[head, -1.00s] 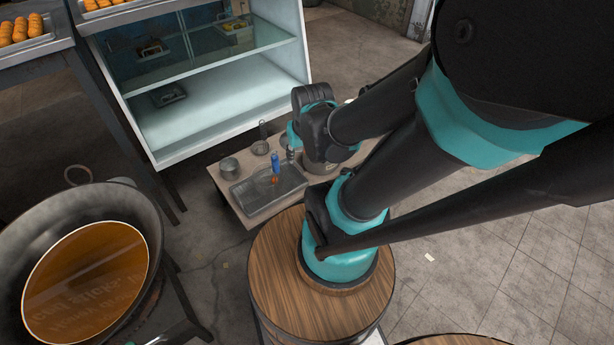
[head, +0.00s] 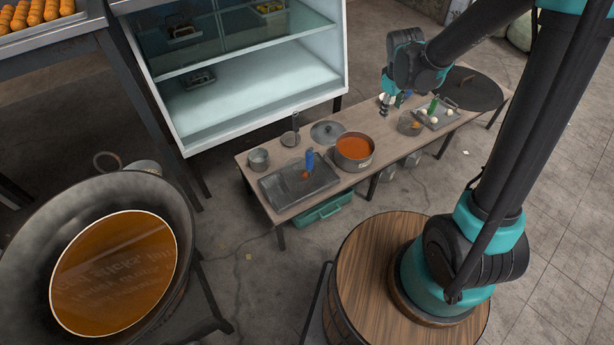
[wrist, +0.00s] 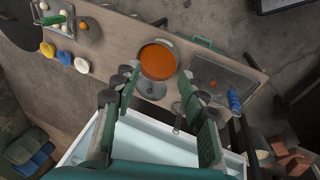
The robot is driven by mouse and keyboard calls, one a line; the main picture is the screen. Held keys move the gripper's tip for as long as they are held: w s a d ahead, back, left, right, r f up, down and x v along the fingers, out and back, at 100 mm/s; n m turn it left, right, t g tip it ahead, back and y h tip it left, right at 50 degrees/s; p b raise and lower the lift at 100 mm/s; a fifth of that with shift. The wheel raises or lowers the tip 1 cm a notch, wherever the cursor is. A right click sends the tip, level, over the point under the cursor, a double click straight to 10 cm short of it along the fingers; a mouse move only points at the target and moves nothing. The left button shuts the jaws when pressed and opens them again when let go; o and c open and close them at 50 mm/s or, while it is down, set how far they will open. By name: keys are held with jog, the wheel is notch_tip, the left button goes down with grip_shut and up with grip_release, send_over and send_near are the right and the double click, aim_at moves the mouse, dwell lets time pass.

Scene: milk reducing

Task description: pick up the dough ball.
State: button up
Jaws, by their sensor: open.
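Small white dough balls sit on a tray (head: 452,119) at the right part of the low table; one ball (head: 422,121) shows near its left edge. The tray also shows at the upper left of the wrist view (wrist: 60,31), with pale balls and a green-handled tool. I cannot tell which ball is meant. My gripper (head: 386,106) is left of that tray in the head view, over the table's far edge. In the wrist view my gripper (wrist: 160,92) has its fingers spread, with nothing between them.
A pot of orange liquid (head: 354,150) stands mid-table. A dark tray (head: 270,190) with a blue-handled tool is at the left end. A glass display case (head: 245,95) stands behind. A large pan of oil (head: 115,270) is at front left.

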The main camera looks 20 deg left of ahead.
jog(key=w+a+f+n, duration=0.3)
jog(key=a+f, duration=0.1)
jog(key=a, duration=0.4)
jog(key=n+h, duration=0.2)
jog(key=n, duration=0.7)
send_over(305, 173)
notch_tip(305, 173, down, 15)
jog(key=s+a+f+n+h, duration=0.1)
jog(key=s+a+f+n, duration=0.3)
jog(key=f, duration=0.3)
jog(key=shift+m, duration=0.7)
jog(key=x, duration=1.1)
jog(key=shift+s+a+f, duration=0.2)
jog(key=shift+a+f, duration=0.05)
jog(key=shift+f, duration=0.35)
jog(key=shift+s+a+x, duration=0.1)
jog(key=shift+a+x, duration=0.05)
jog(key=shift+x, duration=1.2)
jog(key=shift+s+a+x, duration=0.1)
jog(key=shift+a+x, duration=0.05)
jog(key=shift+x, duration=1.15)
jog(key=shift+f, duration=0.15)
jog(key=shift+c, duration=0.6)
jog(key=c, duration=0.4)
